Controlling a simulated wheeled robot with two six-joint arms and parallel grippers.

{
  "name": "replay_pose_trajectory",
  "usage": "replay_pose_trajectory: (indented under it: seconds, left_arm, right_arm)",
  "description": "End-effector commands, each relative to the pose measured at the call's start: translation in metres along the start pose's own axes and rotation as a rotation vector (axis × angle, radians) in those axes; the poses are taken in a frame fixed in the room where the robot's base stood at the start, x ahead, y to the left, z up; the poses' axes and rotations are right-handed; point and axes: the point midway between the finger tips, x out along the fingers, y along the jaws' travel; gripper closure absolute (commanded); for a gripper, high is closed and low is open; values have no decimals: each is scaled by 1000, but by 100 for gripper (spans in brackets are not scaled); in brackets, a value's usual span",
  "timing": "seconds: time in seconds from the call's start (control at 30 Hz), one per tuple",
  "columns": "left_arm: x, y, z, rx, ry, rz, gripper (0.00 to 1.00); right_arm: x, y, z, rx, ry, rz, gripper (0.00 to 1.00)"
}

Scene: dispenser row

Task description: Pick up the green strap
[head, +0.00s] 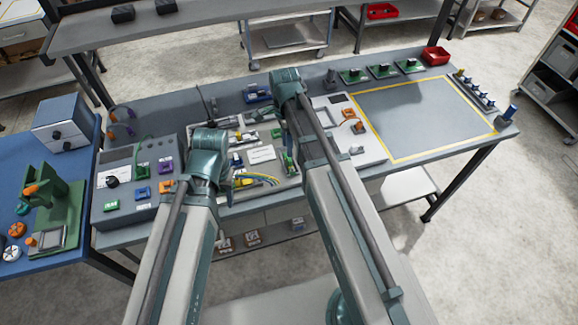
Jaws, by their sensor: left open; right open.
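I cannot tell for sure which thing is the green strap. A small green piece (289,166) also shows beside my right arm, on the bench's middle unit. My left arm reaches over the middle unit and my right arm reaches farther back. Both grippers are hidden behind my own arm links, so I see neither their fingers nor anything in them.
The grey panel box (112,187) carries coloured blocks. A yellow-outlined area (415,118) on the right is clear. A blue table (60,262) with a green fixture (62,205) stands at left.

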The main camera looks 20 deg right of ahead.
Motion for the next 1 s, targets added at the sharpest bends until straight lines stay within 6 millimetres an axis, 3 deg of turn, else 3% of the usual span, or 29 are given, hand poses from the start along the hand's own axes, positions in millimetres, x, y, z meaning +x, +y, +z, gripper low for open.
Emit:
replay_pose_trajectory:
  seconds: [0.17, 0.6, 0.87, 0.9, 1.0]
  left_arm:
    - [4, 0, 0, 0, 0, 0, 50]
    - [51, 5, -3, -2, 0, 0, 50]
    - [50, 5, -3, -2, 0, 0, 50]
    - [50, 5, -3, -2, 0, 0, 50]
    - [50, 5, -3, -2, 0, 0, 50]
  right_arm:
    - [4, 0, 0, 0, 0, 0, 52]
    - [52, 1, -2, 0, 0, 0, 52]
    - [51, 2, -2, 0, 0, 0, 52]
    - [51, 2, -2, 0, 0, 0, 54]
    - [51, 2, -2, 0, 0, 0, 72]
